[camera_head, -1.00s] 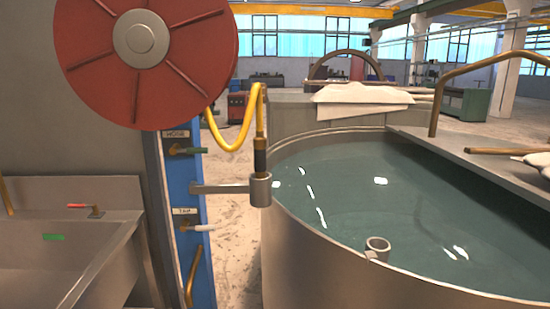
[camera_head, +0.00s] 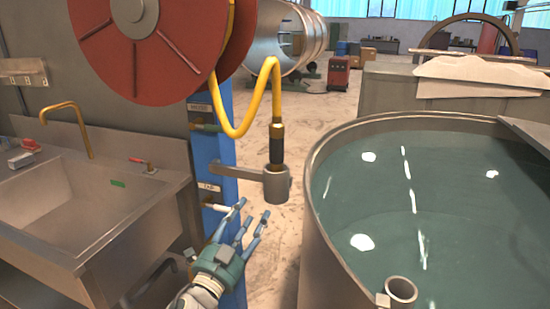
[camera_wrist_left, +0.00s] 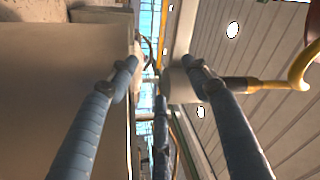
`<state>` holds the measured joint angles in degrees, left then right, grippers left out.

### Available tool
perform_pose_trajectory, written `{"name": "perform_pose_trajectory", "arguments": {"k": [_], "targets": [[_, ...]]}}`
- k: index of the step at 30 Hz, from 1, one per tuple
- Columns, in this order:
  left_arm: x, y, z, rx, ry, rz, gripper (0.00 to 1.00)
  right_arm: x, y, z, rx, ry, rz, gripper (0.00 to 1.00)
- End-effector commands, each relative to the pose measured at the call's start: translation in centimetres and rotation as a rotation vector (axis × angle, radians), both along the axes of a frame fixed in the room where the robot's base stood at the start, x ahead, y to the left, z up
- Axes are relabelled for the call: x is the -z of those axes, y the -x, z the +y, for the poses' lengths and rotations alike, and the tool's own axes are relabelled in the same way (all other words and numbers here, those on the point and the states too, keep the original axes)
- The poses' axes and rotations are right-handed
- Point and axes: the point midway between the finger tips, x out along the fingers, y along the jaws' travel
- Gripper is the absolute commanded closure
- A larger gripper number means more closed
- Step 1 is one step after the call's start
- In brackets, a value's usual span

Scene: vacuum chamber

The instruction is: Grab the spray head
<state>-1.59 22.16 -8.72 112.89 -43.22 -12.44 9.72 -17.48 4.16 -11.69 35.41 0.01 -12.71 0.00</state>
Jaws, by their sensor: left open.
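The spray head (camera_head: 276,148) is a dark cylinder with a brass collar at the end of the yellow hose (camera_head: 240,128). It stands upright in a grey cup holder (camera_head: 277,186) on a bracket arm. My left gripper (camera_head: 252,212) is open and empty, below and left of the holder, with its blue fingers spread upward. In the left wrist view the dark spray head (camera_wrist_left: 236,84) lies to the right, partly behind a finger of my left gripper (camera_wrist_left: 162,78). The cup holder (camera_wrist_left: 178,86) shows between the fingers. The spray head's lower end is hidden in the cup.
The red hose reel (camera_head: 120,50) hangs above left on a blue post (camera_head: 212,160). A metal sink (camera_head: 70,205) stands at left. A large water tank (camera_head: 318,240) with a small cup (camera_head: 400,291) on its rim fills the right.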

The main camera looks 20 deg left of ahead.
Motion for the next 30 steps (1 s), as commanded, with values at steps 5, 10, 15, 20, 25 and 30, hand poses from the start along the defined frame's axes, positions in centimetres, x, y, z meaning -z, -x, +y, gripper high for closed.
{"name": "perform_pose_trajectory", "arguments": {"k": [5, 10, 15, 20, 25, 30], "targets": [[-12.3, 3.2, -2.5, 0.049, -0.098, -0.243, 0.51, -0.4, 0.1, 0.2, 0.001, -0.002, 0.0, 0.6], [-21.7, 7.0, -8.8, 0.218, -0.409, -0.539, 0.51, -0.5, -0.3, -0.4, 0.002, 0.005, -0.004, 0.6], [-24.2, 11.1, -16.1, 0.426, -0.949, -0.761, 0.51, -0.7, -0.5, -0.9, 0.004, 0.009, -0.007, 0.6], [-20.4, 10.0, -15.6, 0.521, -1.612, -0.697, 0.51, -0.8, -0.6, -0.9, 0.003, 0.01, -0.009, 0.6], [-19.3, 6.4, -6.8, 0.436, -2.078, -0.373, 0.51, -0.9, -0.7, -0.9, 0.003, 0.01, -0.01, 0.6], [-20.4, 5.3, -0.8, 0.343, -2.234, -0.147, 0.51, -1.0, -0.7, -0.9, 0.003, 0.01, -0.01, 0.6]]}}
